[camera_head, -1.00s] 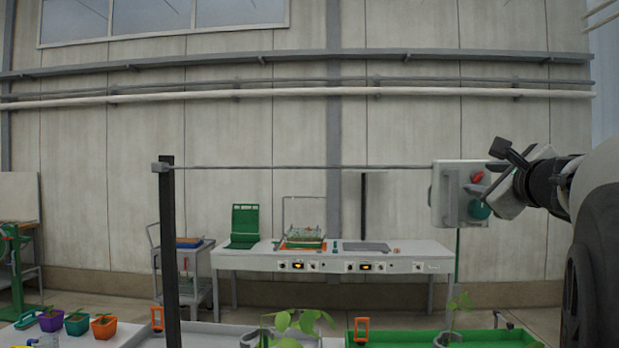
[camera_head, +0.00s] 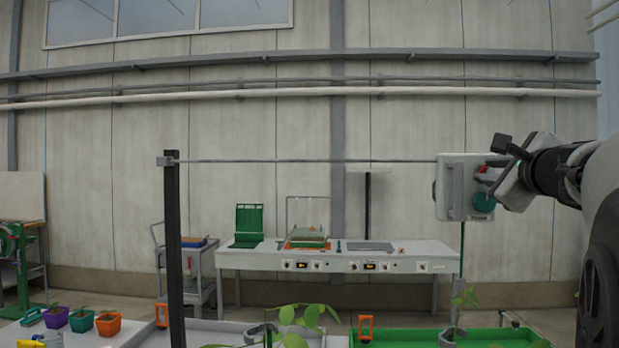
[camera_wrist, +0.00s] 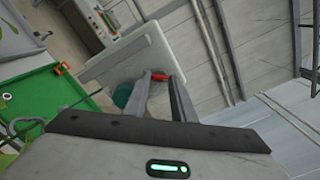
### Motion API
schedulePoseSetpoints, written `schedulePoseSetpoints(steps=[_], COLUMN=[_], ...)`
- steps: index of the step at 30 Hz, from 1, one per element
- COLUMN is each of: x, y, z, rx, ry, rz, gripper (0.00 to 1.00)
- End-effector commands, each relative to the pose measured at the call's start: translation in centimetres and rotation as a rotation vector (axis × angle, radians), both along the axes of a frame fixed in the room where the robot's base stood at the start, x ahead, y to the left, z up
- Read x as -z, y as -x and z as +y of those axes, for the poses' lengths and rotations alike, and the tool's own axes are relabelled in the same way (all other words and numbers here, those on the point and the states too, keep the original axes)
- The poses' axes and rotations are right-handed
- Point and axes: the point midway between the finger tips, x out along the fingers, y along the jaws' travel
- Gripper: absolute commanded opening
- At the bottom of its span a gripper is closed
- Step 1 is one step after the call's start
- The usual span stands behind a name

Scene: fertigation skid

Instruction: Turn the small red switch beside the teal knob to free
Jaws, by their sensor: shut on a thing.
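The small red switch (camera_head: 484,169) sits on the front of a pale grey box at the right of the head view. It also shows in the wrist view (camera_wrist: 160,76), between the tips of my gripper's fingers. The teal knob (camera_head: 484,202) is just below the switch in the head view. In the wrist view the teal knob (camera_wrist: 122,95) is left of the fingers and partly hidden by one. My gripper (camera_wrist: 162,80) is shut on the red switch. In the head view my gripper (camera_head: 490,178) reaches the box from the right. The switch's marking cannot be read.
The box (camera_head: 450,190) hangs on a thin rail (camera_head: 320,160) running to a dark post (camera_head: 173,250). Below are a green tray (camera_head: 400,338) and potted seedlings (camera_head: 108,323). A white bench (camera_head: 340,260) stands behind by the wall. The space left of the box is open.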

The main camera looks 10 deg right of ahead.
Motion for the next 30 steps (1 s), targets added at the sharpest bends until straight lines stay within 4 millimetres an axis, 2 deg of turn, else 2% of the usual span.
schedulePoseSetpoints(steps=[4,30], x=[0.44,0.26], y=[-0.08,-0.07], z=[0.15,0.08], rx=[-0.002,0.0], ry=[0.12,0.923], rz=[0.025,0.218], gripper=[0.01,0.01])
